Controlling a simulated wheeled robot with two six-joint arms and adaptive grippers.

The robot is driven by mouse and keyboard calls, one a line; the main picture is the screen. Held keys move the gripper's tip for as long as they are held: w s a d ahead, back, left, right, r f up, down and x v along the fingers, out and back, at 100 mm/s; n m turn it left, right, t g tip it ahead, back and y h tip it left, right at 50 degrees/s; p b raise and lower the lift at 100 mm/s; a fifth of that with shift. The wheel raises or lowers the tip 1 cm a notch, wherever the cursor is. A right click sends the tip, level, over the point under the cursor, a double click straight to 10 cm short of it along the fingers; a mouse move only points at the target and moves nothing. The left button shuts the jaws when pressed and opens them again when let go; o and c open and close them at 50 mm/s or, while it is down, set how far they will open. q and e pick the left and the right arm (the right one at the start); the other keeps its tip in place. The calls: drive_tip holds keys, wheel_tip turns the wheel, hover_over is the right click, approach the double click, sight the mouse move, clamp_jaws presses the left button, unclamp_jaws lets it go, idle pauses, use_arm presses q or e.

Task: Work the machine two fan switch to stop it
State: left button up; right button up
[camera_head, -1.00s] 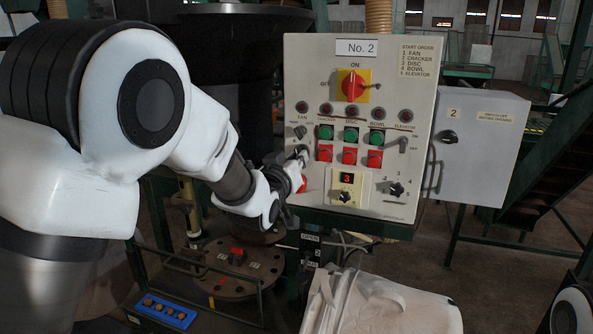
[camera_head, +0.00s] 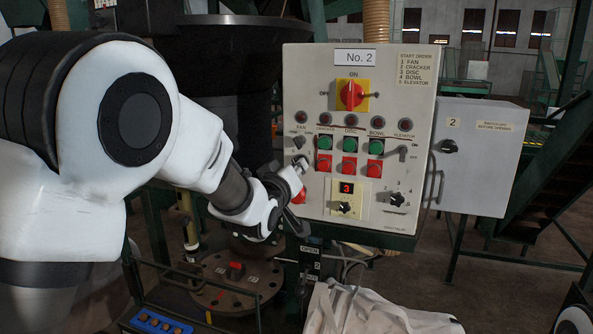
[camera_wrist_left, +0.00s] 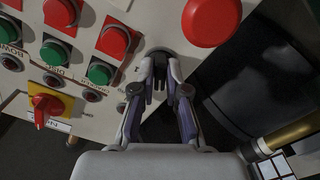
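The No. 2 panel (camera_head: 420,90) stands upright in the head view. The fan column is at its left edge, with a dark fan switch (camera_head: 298,142) under the FAN label. My left gripper (camera_head: 301,164) is at the panel face just below that switch, above a red mushroom button (camera_head: 299,196). In the left wrist view my left gripper (camera_wrist_left: 159,68) has its fingers close together, with dark parts between the tips at a round dark fitting. Whether they clamp anything cannot be told. The red mushroom button (camera_wrist_left: 210,20) is beside them. My right gripper is out of view.
Green and red buttons (camera_head: 350,145), a red-yellow main switch (camera_head: 351,95) and an elevator lever (camera_head: 402,152) are on the panel. A grey box (camera_head: 480,165) adjoins it on the right. A white bag (camera_head: 370,312) is below. A round flange (camera_head: 237,285) is below my left arm.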

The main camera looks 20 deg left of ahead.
use_arm(q)
drive_tip(key=o, duration=0.4)
drive_tip(key=shift+r, duration=0.3)
drive_tip(key=shift+c, duration=0.2)
drive_tip(key=shift+s+a+f, duration=0.1)
drive_tip(key=s, duration=1.2)
drive_tip(key=shift+a, duration=0.15)
